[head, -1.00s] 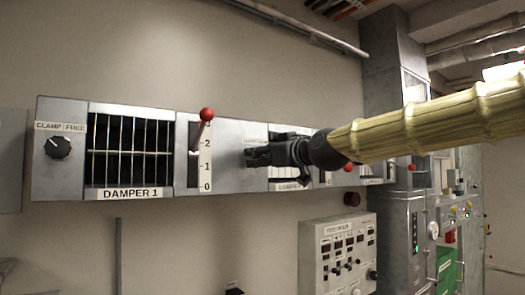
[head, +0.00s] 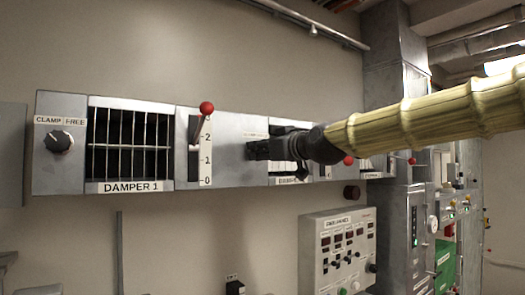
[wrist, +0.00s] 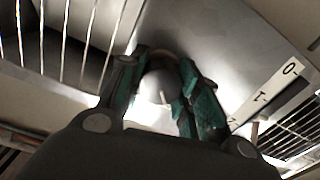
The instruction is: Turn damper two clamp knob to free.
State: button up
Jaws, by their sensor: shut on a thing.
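The damper two clamp knob (wrist: 155,87) is a round grey knob with a white pointer line, seen between my fingers in the wrist view. My gripper (wrist: 158,64) is shut on it, with one green-padded finger on each side. In the head view my gripper (head: 252,150) is at the panel, right of the damper 1 lever, and hides the knob. The label above it is mostly too small to read. The direction of the pointer against the label cannot be told.
Damper 1 (head: 130,143) has a barred grille and its own black clamp knob (head: 58,141) at the left. Its red-balled lever (head: 206,109) stands out close left of my gripper. A control box (head: 338,248) hangs below. The wall beneath damper 1 is largely clear.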

jog(key=shift+r+m+b, duration=0.1)
jog(key=shift+m+b, duration=0.2)
jog(key=m+b, duration=0.2)
jog(key=m, duration=0.2)
jog(key=shift+d+b, duration=0.1)
jog(key=shift+b, duration=0.3)
jog(key=m+b, duration=0.2)
jog(key=m, duration=0.2)
jog(key=shift+r+m, duration=0.1)
jog(key=shift+m, duration=0.2)
jog(key=m, duration=0.4)
jog(key=shift+d+b, duration=0.1)
jog(key=shift+b, duration=0.3)
jog(key=shift+r+m, duration=0.1)
jog(key=shift+m, duration=2.1)
jog(key=o, duration=0.9)
jog(key=shift+d, duration=0.1)
